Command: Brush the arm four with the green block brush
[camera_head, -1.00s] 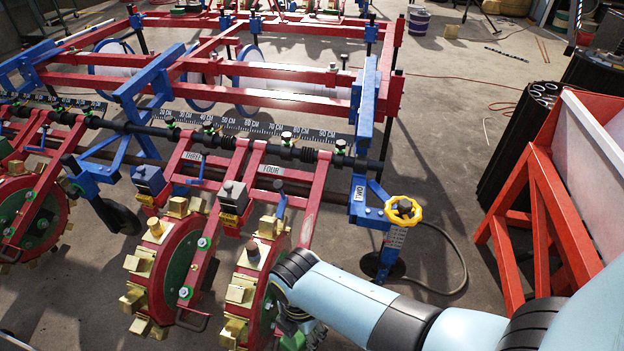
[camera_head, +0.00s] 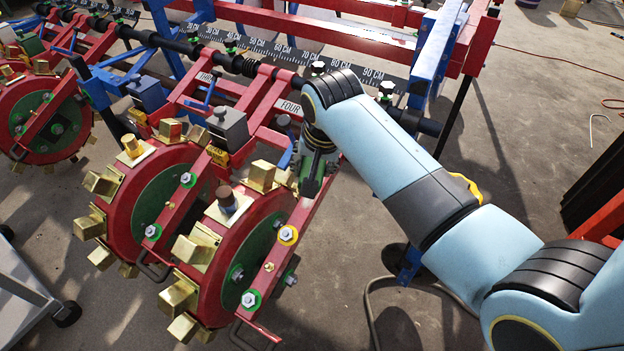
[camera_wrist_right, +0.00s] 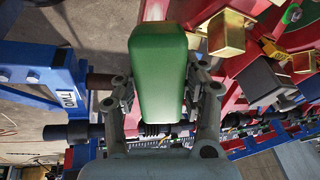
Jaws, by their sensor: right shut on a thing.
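Arm four is the red arm (camera_head: 263,138) with the "FOUR" label (camera_head: 288,107), running from the dark bar down to the nearest red punch wheel (camera_head: 205,277). My right gripper (camera_head: 314,178) points down over the right side of this arm, just below the label. In the wrist view my right gripper (camera_wrist_right: 160,95) is shut on the green block brush (camera_wrist_right: 158,70), its fingers on both sides. My left gripper is not in view.
Arm three (camera_head: 205,90) and its wheel stand close on the left, with brass punches jutting out. A blue bracket (camera_head: 440,45) stands behind my right arm.

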